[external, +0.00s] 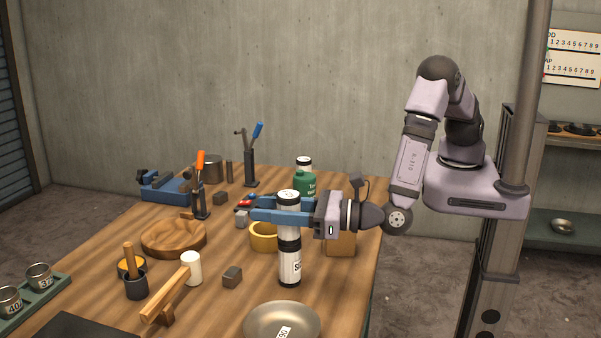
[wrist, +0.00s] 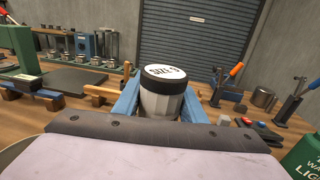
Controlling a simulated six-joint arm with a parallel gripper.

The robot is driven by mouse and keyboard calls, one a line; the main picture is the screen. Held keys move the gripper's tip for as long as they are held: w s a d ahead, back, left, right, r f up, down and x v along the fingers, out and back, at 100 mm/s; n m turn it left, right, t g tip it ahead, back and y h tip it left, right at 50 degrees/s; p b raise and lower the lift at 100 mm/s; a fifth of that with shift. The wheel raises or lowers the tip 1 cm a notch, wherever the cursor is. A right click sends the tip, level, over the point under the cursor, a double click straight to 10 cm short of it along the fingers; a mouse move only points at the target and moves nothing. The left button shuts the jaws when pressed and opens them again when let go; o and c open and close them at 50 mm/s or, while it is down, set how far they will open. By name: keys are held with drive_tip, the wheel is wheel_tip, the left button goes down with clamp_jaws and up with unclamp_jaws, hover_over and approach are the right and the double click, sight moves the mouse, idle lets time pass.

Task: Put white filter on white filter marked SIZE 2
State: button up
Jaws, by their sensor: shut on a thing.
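My gripper (external: 283,209) has blue fingers shut on a white filter (external: 289,222) with a black top, held upright. It also shows in the wrist view (wrist: 161,103) between my fingers, with SIZE lettering on its top; the number is hard to read. Directly below it a second white filter (external: 290,267) stands upright on the table, with a black upper band and a partly visible label starting with S. The two are lined up, one above the other. They look touching, but I cannot tell for sure. The lower filter is hidden in the wrist view.
A metal bowl (external: 281,322) is in front, a yellow ring (external: 263,238) and wooden block (external: 341,244) behind. A green bottle (external: 305,184) stands farther back with a black-topped white object (external: 304,163) behind it. A dark cube (external: 232,276) and white cylinder (external: 191,268) are left.

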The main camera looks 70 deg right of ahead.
drive_tip(key=shift+f, duration=0.1)
drive_tip(key=o, duration=1.1)
drive_tip(key=s+d+b, duration=0.1)
drive_tip(key=s+b, duration=0.4)
drive_tip(key=s, duration=0.7)
drive_tip(key=shift+d, duration=0.2)
